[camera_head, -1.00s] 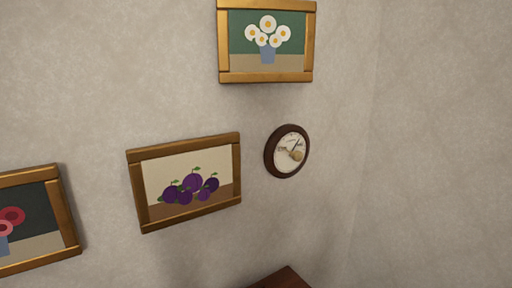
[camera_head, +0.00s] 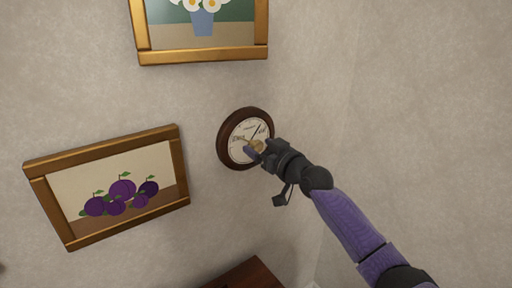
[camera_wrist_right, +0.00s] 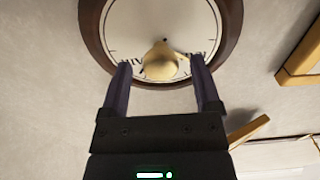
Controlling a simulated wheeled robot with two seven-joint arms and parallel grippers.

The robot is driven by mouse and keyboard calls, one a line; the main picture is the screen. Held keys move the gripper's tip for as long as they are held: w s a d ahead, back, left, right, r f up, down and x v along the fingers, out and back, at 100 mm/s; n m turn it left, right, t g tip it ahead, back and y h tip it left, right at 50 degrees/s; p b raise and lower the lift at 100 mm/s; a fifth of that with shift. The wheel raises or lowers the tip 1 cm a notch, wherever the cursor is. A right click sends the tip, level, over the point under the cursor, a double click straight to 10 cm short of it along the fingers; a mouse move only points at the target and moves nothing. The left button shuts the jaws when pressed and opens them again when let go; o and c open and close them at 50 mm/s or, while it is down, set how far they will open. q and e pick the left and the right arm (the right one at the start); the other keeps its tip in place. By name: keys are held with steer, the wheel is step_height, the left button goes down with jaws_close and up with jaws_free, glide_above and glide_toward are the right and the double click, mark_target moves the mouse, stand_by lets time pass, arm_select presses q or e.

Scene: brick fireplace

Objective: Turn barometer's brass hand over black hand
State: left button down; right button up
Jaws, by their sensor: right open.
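The round barometer (camera_head: 232,157) hangs on the wall, with a dark wooden rim and a pale dial. Its black hand (camera_head: 255,131) points to the upper right in the head view. The brass knob (camera_wrist_right: 159,64) stands out at the dial's middle, and the brass hand (camera_wrist_right: 182,56) reaches right from it in the wrist view, where the dial shows upside down. My right gripper (camera_head: 258,150) is at the dial, open, with one finger on each side of the knob. I cannot tell whether a finger touches it. My left gripper is not in view.
A framed plum picture (camera_head: 122,193) hangs left of the barometer and a framed daisy picture (camera_head: 203,52) above it. A dark wooden furniture top (camera_head: 250,275) is below. The wall to the right (camera_head: 430,110) is bare.

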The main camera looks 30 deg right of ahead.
steer(key=shift+w+a, duration=0.1)
steer(key=shift+w, duration=0.6)
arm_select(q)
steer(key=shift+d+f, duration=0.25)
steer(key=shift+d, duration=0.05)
arm_select(e)
steer(key=shift+w, duration=0.1)
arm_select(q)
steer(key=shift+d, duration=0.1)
